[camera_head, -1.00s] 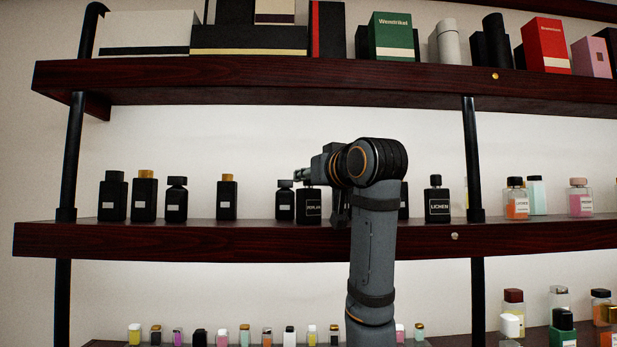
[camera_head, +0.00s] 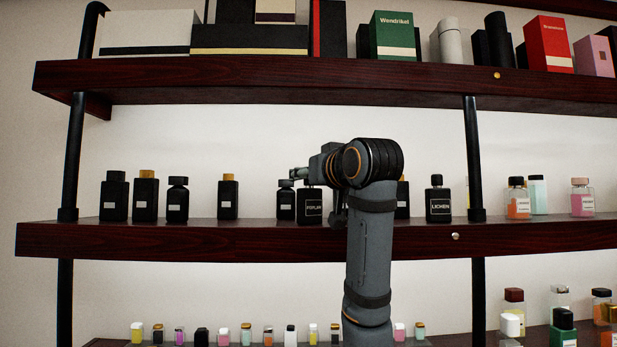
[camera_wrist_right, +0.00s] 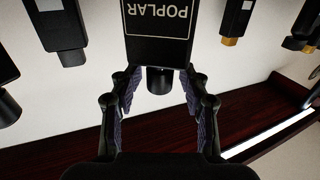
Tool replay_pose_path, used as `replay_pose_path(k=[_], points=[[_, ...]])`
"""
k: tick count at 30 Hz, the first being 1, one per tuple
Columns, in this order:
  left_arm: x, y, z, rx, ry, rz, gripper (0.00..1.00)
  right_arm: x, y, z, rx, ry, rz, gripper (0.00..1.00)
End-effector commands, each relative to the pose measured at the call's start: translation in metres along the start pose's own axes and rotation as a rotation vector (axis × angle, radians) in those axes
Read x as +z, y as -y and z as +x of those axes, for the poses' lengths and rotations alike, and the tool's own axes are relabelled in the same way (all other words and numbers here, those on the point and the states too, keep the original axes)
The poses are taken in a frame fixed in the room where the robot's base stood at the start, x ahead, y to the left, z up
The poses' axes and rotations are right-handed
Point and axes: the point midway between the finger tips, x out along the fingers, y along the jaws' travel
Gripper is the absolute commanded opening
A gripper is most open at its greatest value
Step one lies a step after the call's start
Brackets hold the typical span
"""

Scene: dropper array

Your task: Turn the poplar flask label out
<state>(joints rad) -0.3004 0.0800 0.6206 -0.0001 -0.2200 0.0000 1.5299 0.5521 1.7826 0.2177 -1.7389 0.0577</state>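The poplar flask (camera_head: 312,208) is a black block-shaped bottle on the middle shelf. Its outlined POPLAR label faces the head camera. In the right wrist view the flask (camera_wrist_right: 157,50) appears upside down, with its label toward that camera. Its black cap (camera_wrist_right: 160,81) lies between the fingers of my right gripper (camera_wrist_right: 158,92), with a gap on each side. The gripper is open. In the head view my right gripper (camera_head: 304,173) is at the flask's top, and its wrist covers the area to the right. My left gripper is not in view.
A round-capped black flask (camera_head: 286,203) stands close on the left. A gold-capped flask (camera_head: 402,200) and the LICHEN flask (camera_head: 438,204) stand to the right. The upper shelf (camera_head: 250,85) runs above the arm, and a black post (camera_head: 472,160) stands right of LICHEN.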

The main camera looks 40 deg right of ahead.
Motion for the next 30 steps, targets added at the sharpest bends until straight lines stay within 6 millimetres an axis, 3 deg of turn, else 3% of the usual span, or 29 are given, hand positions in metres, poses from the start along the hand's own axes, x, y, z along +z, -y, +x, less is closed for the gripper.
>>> replay_pose_path(k=[9,21,30], points=[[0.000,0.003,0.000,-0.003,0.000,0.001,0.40,0.000,0.000,-0.004,0.000,-0.001,0.000,0.48],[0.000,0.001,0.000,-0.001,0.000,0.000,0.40,-0.001,0.000,-0.069,0.000,-0.003,0.000,0.48],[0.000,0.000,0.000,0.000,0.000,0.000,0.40,0.000,0.000,-0.075,0.000,0.000,0.000,0.48]])
